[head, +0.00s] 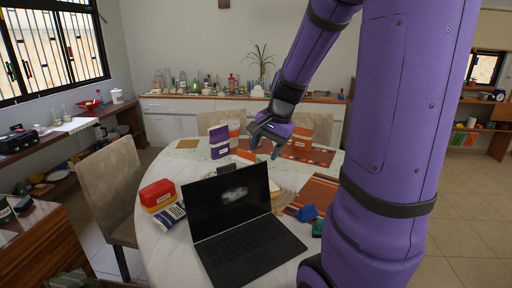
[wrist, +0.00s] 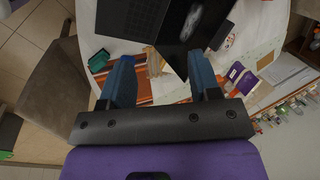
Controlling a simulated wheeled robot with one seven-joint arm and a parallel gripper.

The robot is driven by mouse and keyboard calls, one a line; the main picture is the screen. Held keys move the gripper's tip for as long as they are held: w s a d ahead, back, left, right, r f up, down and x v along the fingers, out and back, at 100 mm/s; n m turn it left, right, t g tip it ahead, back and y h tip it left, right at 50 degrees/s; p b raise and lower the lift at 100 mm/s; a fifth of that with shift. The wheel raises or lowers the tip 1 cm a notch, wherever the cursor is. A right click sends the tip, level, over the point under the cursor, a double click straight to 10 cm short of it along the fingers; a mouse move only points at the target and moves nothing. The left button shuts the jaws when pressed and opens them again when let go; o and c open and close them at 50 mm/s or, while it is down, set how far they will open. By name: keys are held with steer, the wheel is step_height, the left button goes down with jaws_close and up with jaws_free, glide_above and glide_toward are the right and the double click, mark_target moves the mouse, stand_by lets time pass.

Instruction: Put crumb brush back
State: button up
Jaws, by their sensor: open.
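My gripper (head: 264,146) is open above the far middle of the round table, behind the laptop; its two blue fingers also show in the wrist view (wrist: 160,62), with nothing held between them. I cannot identify the crumb brush with certainty. A tan, wood-coloured item (wrist: 154,63) lies below and between the fingers in the wrist view, beside an orange striped mat (wrist: 148,84). It may be the brush, but it is small and partly cut off. In the head view a similar tan patch (head: 284,198) shows right of the laptop.
An open black laptop (head: 250,248) fills the table's front. A red-and-yellow box (head: 157,194) stands left of it. A purple box (head: 219,142) stands at the back. Blue (head: 307,213) and green (head: 318,228) items lie right. Chairs (head: 112,190) surround the table.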

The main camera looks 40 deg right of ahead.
steer(key=s+a+r+n+t, duration=0.1)
steer(key=s+a+r+n, duration=0.4)
steer(key=s+a+n, duration=0.1)
steer(key=s+a+r+n+t+h, duration=0.1)
steer(key=s+a+r+n, duration=0.4)
steer(key=s+a+n, duration=0.2)
steer(key=s+a, duration=0.2)
steer(key=a, duration=0.2)
steer(key=shift+a+r+h, duration=0.15)
steer(key=shift+h, duration=0.15)
steer(key=shift+w, duration=0.1)
